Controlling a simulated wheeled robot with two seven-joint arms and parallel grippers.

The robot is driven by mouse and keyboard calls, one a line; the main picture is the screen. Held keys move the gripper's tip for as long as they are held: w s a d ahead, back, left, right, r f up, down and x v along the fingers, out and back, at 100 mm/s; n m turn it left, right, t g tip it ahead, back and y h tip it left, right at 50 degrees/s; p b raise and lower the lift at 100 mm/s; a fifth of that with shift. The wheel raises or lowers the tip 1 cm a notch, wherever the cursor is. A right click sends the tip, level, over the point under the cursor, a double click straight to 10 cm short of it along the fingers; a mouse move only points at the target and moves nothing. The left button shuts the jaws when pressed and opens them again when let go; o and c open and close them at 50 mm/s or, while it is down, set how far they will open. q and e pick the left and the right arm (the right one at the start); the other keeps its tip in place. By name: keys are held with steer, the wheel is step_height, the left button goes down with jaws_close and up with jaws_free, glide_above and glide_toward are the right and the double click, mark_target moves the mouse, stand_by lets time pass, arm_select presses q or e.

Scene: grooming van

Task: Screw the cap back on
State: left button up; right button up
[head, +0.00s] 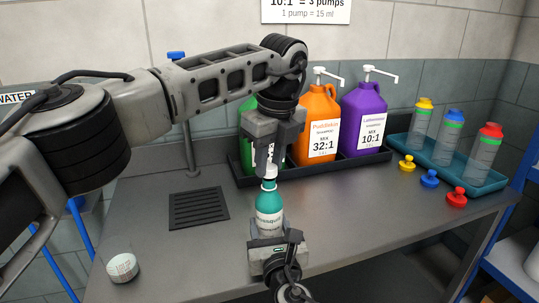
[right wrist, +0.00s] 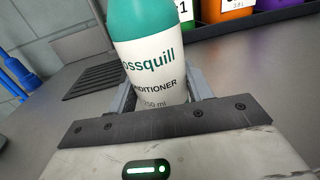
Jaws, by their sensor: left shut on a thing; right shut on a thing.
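A bottle with a teal top and a white label (head: 269,215) stands upright on the grey counter. It also shows in the right wrist view (right wrist: 150,65), where its label reads conditioner and its top is cut off. My right gripper (head: 276,240) is shut on the lower part of the bottle from the front. My left gripper (head: 270,160) points down directly above the bottle and is shut on a small white cap (head: 269,172), mostly hidden between the fingers. The cap is in line with the bottle's neck; I cannot tell whether its thread is engaged.
Orange (head: 317,118) and purple (head: 364,115) pump jugs stand in a dark tray behind, with a green jug (head: 247,120) partly hidden. A teal tray (head: 440,158) holds clear bottles at right, near loose coloured caps (head: 430,179). A white round tub (head: 122,267) sits front left.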

arm_select(q)
steer(key=shift+f, duration=0.4)
steer(key=shift+f, duration=0.6)
